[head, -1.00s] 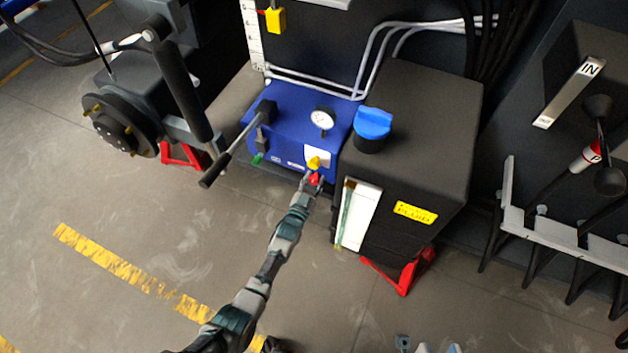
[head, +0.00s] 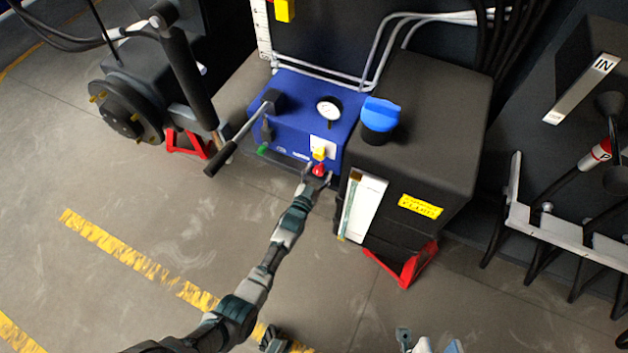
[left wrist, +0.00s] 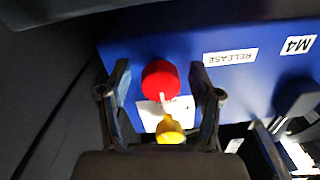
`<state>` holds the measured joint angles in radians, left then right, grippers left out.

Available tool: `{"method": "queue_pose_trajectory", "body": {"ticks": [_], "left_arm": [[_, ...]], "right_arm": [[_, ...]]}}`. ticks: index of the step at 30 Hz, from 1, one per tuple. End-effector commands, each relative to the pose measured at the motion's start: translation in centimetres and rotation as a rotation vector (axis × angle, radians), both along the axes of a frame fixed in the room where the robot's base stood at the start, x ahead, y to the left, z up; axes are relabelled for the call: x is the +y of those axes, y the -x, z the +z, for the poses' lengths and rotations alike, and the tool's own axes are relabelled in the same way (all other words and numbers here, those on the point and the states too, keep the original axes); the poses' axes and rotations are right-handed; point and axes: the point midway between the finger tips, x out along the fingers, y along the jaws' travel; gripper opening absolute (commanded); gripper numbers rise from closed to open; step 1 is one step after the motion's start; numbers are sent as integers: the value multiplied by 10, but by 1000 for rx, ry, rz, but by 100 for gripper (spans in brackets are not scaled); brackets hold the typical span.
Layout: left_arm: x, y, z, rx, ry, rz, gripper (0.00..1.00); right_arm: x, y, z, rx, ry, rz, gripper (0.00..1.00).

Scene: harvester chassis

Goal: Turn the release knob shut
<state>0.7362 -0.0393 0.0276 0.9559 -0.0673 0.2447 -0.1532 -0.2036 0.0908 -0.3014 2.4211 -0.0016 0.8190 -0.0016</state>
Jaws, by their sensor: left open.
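The red release knob (head: 319,170) is on the front of the blue pump unit (head: 290,110) in the head view. In the left wrist view the red knob (left wrist: 160,80) has a short white mark at its lower edge and sits beside a RELEASE label (left wrist: 230,57). My left gripper (head: 318,175) is open at the knob. In the left wrist view the left gripper's fingers (left wrist: 162,85) stand on both sides of the knob, with gaps showing. A yellow part (left wrist: 170,130) lies just below the knob there. Pale parts, perhaps my right gripper (head: 430,346), show at the bottom edge, cut off.
A pump lever (head: 235,143) sticks out left of the blue unit. A black tank with a blue cap (head: 381,113) stands to the right. A brake disc (head: 120,112) and red stands (head: 405,268) are nearby. The floor in front is open.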

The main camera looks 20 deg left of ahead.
Motion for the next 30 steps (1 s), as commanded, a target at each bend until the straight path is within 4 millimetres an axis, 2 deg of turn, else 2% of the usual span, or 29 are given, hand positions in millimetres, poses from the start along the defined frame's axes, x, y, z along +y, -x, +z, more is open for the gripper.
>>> {"method": "queue_pose_trajectory", "body": {"ticks": [5, 12, 18, 22, 30], "left_arm": [[0, 23, -1, 1, 0, 0, 64], [0, 78, -3, 5, 0, 0, 64], [1, 108, -3, 4, -1, 0, 64], [1, 116, -3, 4, 0, 0, 64], [1, 117, -3, 4, 0, 0, 64]], "right_arm": [[0, 0, 0, 3, -1, -1, 40], [0, 0, 0, 3, -2, -1, 40], [0, -1, 0, 4, -2, -1, 40], [0, -1, -1, 4, -2, -2, 40], [0, -2, -1, 6, -2, -1, 40]]}}
